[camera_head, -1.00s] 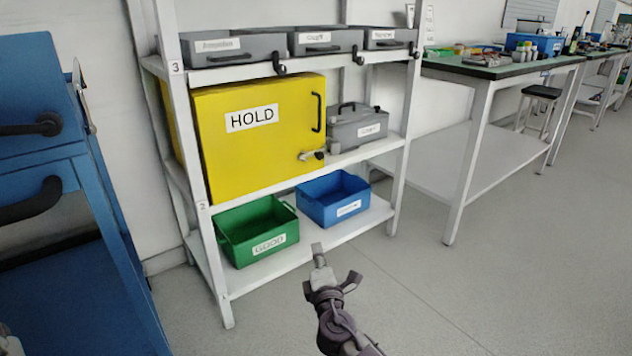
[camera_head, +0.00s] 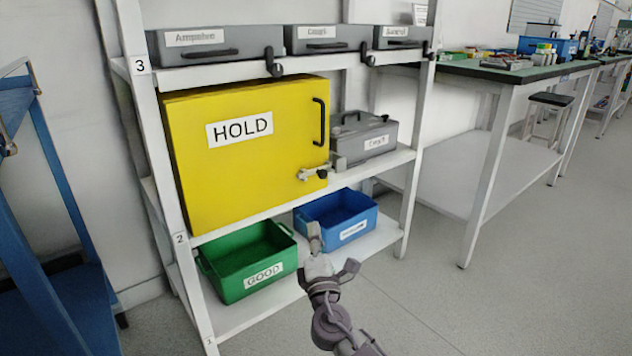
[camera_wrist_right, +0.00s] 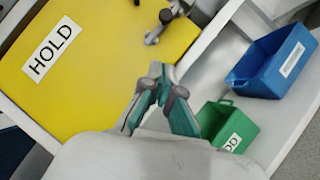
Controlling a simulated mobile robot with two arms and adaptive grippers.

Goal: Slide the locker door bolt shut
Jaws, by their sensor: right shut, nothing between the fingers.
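The yellow locker (camera_head: 245,165) marked HOLD stands on the middle shelf with its door closed. Its bolt (camera_head: 313,173) is at the door's lower right edge, below a black handle (camera_head: 319,121). The locker (camera_wrist_right: 95,60) and bolt (camera_wrist_right: 163,22) also show in the right wrist view, the bolt near the top. My right gripper (camera_head: 315,232) is shut and empty, in front of the shelf and below the bolt in the head view. Its fingertips (camera_wrist_right: 157,72) point toward the locker's lower edge in the wrist view, apart from the bolt. My left gripper is out of view.
A green GOOD bin (camera_head: 248,265) and a blue bin (camera_head: 338,216) are on the bottom shelf. A grey case (camera_head: 365,138) sits right of the locker. Grey drawers (camera_head: 218,46) line the top. A white shelf post (camera_head: 165,190) stands at left; floor is free at right.

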